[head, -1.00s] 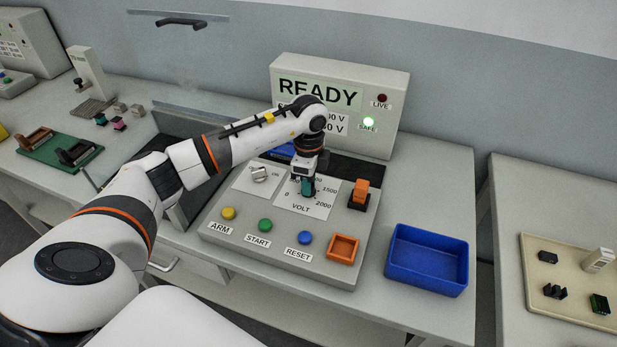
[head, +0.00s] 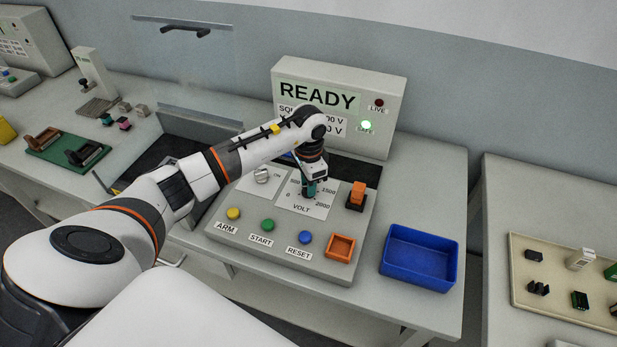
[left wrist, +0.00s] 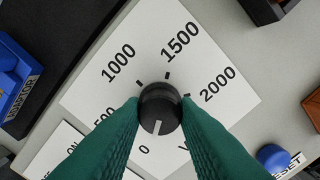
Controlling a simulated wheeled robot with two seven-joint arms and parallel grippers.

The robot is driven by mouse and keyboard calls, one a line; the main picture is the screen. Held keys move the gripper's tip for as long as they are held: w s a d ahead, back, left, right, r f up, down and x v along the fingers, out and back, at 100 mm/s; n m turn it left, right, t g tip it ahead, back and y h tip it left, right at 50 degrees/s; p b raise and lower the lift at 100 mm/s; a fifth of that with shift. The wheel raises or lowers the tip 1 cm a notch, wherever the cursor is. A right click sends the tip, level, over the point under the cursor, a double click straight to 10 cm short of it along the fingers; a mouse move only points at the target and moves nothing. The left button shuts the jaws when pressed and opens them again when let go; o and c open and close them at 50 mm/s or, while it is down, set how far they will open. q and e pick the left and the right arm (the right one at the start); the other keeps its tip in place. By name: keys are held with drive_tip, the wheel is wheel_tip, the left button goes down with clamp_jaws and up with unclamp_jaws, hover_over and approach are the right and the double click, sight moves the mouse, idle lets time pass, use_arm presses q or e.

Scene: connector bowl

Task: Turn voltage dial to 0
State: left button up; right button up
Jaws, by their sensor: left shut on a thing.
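The voltage dial (left wrist: 160,108) is a round black knob on a white VOLT scale plate (left wrist: 200,110) marked 0 to 2000. Its white pointer line faces down in the left wrist view, close to the direction of the 0 mark. My left gripper (head: 309,191) is shut on the dial, with a teal finger on each side of it. In the head view the fingers and wrist hide the dial. My right gripper is not in view.
The console (head: 330,261) also carries a grey rotary switch (head: 262,176), yellow ARM, green START and blue RESET buttons, and an orange switch (head: 357,191). The display (head: 338,95) reads READY, with a green lamp lit. A blue bin (head: 420,280) stands right.

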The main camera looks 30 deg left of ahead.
use_arm(q)
drive_tip(key=shift+w+r, duration=0.1)
idle(0.4)
drive_tip(key=o, duration=1)
drive_tip(key=shift+c, duration=0.2)
wheel_tip(320, 180, up, 12)
